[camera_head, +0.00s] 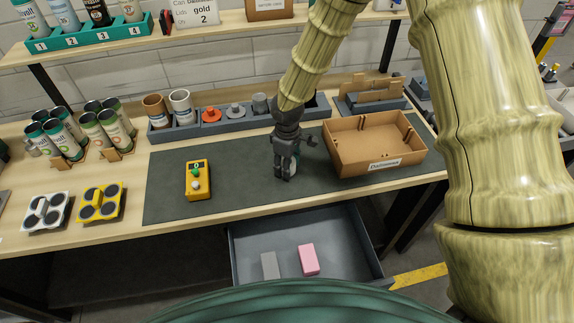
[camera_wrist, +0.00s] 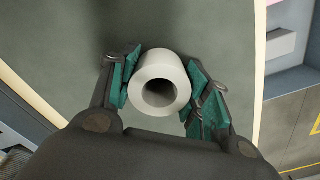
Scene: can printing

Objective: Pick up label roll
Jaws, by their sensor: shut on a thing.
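The label roll (camera_wrist: 174,62) is a pale grey-white hollow cylinder, seen end-on in the wrist view. My gripper (camera_wrist: 160,95) has its green-padded fingers on both sides of the roll and is shut on it. In the head view my gripper (camera_head: 285,172) points down over the dark grey mat (camera_head: 235,195), left of the cardboard box. There the roll is mostly hidden behind the fingers. I cannot tell whether the roll touches the mat.
A cardboard box (camera_head: 345,165) stands close right of my gripper. A yellow button box (camera_head: 198,181) is on the mat's left. A grey tray (camera_head: 240,121) with cups and parts runs behind. An open drawer (camera_head: 290,240) below holds a pink block (camera_head: 308,260) and a grey block (camera_head: 270,266).

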